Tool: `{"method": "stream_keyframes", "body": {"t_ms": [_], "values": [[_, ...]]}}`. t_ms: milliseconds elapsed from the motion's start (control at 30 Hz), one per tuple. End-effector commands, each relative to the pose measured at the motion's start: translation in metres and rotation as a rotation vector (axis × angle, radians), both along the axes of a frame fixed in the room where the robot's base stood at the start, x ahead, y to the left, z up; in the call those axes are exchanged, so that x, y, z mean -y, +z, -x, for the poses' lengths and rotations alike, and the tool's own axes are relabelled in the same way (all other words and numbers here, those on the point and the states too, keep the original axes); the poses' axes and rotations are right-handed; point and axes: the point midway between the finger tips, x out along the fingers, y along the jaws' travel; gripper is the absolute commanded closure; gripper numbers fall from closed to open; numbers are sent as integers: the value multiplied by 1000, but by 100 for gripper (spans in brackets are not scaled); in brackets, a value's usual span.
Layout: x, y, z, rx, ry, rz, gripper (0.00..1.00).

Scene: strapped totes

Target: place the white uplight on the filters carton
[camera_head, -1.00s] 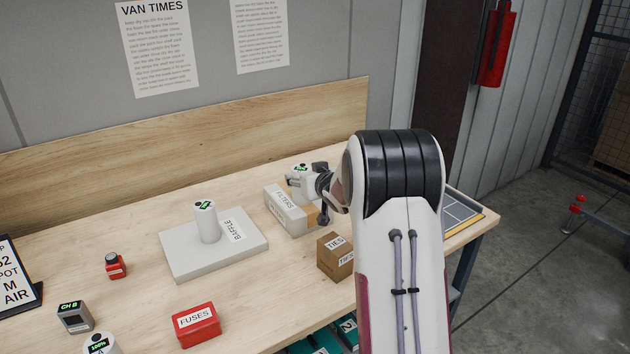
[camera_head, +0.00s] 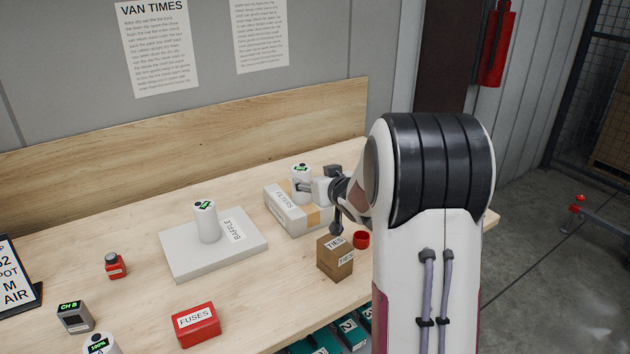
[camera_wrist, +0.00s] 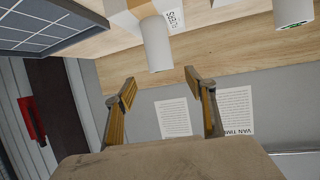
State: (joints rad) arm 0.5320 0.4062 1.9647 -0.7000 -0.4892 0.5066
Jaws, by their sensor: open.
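A white uplight (camera_head: 300,178), a short cylinder with a dark top and green mark, stands upright on the filters carton (camera_head: 290,212). The filters carton is a pale box with a tan band. My gripper (camera_head: 310,187) is just right of the uplight, partly overlapping it in the head view. In the wrist view my gripper (camera_wrist: 160,82) has its two fingers apart with nothing between the tips. There the uplight (camera_wrist: 156,46) stands beyond the fingertips, apart from them, on the carton.
A similar white cylinder (camera_head: 208,222) stands on the baffle slab (camera_head: 185,255); another (camera_head: 98,345) is at the lower left. A brown ties box (camera_head: 335,258) and a red cup (camera_head: 361,239) sit near the carton. A red fuses box (camera_head: 196,324) is in front.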

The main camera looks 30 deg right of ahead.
Motion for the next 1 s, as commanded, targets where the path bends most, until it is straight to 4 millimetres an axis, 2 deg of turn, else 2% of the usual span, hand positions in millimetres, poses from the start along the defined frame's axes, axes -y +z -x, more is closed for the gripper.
{"method": "stream_keyframes", "body": {"t_ms": [733,1000], "values": [[-1,1,0,0,0,2,45],[-14,18,12,-28,-19,21,45]]}}
